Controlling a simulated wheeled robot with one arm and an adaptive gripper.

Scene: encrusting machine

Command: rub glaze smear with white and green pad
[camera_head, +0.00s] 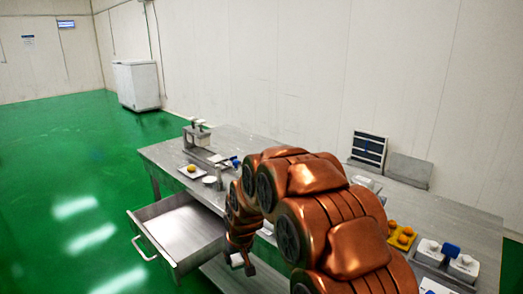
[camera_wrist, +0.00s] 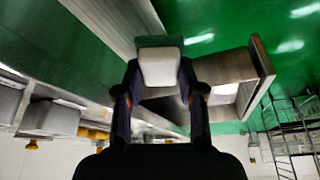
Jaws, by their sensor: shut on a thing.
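My gripper (camera_wrist: 160,90) is shut on the white and green pad (camera_wrist: 160,68), which sits between the two fingertips in the wrist view. The pad's white face points at the camera and its green layer shows along one edge. In the head view my gripper (camera_head: 243,264) hangs low in front of the steel table, beside the open drawer. A small pale part of the pad (camera_head: 236,260) shows there. The pad appears to touch nothing but the fingers. I cannot make out the glaze smear in either view; my arm hides part of the tabletop.
The steel table (camera_head: 228,138) runs along the wall. Its open, empty drawer (camera_head: 180,232) juts out at the left. On the table are a plate with a yellow piece (camera_head: 192,170), a yellow tray (camera_head: 402,238) and white containers (camera_head: 463,266). Green floor is free at left.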

